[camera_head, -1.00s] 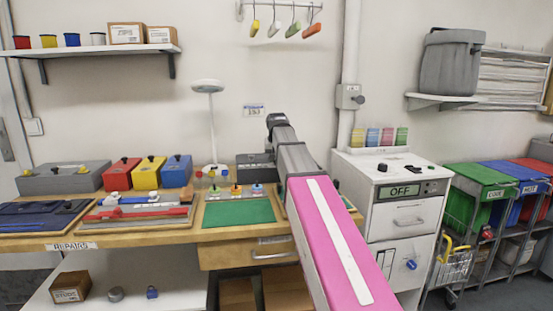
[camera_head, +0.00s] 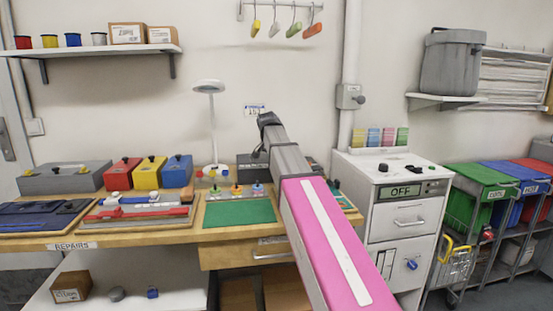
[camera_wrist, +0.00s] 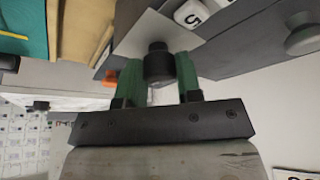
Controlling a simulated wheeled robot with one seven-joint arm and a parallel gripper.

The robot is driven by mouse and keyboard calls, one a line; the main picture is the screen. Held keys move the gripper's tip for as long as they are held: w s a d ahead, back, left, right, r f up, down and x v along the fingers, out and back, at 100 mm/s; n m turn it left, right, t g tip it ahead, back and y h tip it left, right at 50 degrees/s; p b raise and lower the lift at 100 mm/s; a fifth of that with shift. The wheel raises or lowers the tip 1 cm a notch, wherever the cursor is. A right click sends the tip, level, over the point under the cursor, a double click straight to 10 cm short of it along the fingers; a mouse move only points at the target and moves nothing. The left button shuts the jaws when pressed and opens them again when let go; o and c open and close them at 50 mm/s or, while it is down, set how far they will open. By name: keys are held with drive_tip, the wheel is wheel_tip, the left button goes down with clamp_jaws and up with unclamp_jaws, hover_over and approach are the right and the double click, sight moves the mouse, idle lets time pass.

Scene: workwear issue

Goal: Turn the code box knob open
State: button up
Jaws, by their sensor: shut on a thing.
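The code box (camera_head: 244,163) is a dark grey box at the back of the workbench in the head view, partly hidden by my arm. In the wrist view its dark side (camera_wrist: 240,45) fills the upper right, with a pale plate and a white dial (camera_wrist: 190,13) showing a 5. A black round knob (camera_wrist: 158,62) stands out by the pale plate. My gripper (camera_wrist: 159,78) has its two green fingers on either side of this knob, shut on it. A second, grey knob (camera_wrist: 303,38) shows at the right edge. How far the black knob is turned I cannot tell.
A white lamp (camera_head: 211,120) stands just left of the code box. A green mat (camera_head: 238,212) lies in front, with small coloured pieces behind it. A white cabinet (camera_head: 396,222) with an OFF display stands to the right.

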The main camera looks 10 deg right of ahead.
idle(0.3)
drive_tip(key=o, duration=0.9)
drive_tip(key=v, duration=1)
drive_tip(key=shift+s+r, duration=0.15)
drive_tip(key=shift+r, duration=0.2)
drive_tip(key=shift+s, duration=0.1)
